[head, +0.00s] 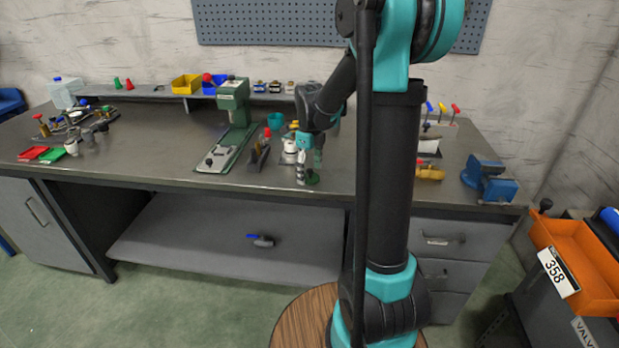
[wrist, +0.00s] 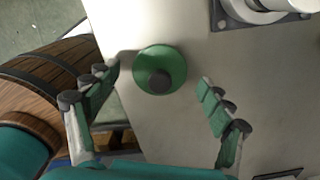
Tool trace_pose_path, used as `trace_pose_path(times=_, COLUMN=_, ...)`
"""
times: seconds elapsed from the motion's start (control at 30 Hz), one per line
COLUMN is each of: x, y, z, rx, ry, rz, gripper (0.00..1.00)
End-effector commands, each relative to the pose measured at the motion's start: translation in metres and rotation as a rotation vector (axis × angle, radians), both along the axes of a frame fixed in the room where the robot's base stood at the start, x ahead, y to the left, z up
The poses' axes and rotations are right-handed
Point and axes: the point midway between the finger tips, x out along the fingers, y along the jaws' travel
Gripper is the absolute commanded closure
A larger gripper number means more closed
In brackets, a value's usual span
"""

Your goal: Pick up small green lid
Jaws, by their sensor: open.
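The small green lid (wrist: 173,60) is round with a dark knob at its middle. It lies on the grey workbench (wrist: 215,60), close to the bench's front edge. In the head view the lid (head: 312,179) shows just under my gripper (head: 308,172). In the wrist view my gripper (wrist: 160,88) is open, with one finger to the left of the lid and one to the right. Nothing is between the fingers except the lid beyond or at the tips; I cannot tell the exact height gap.
A white round fitting on a dark base (wrist: 257,10) stands behind the lid. A green press (head: 236,112) stands to the left on the bench and a blue vise (head: 488,180) to the right. A wooden barrel (wrist: 50,80) stands in front of the bench.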

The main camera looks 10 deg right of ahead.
Motion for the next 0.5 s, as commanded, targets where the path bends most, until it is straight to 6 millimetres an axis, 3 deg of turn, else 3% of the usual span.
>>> trace_pose_path(times=0.03, x=0.0, y=0.0, z=0.0001, rx=0.0, ry=0.0, rz=0.0, gripper=0.21)
trace_pose_path(times=0.5, x=0.0, y=-0.0001, z=0.0002, rx=0.0, ry=0.0, rz=0.0, gripper=0.76)
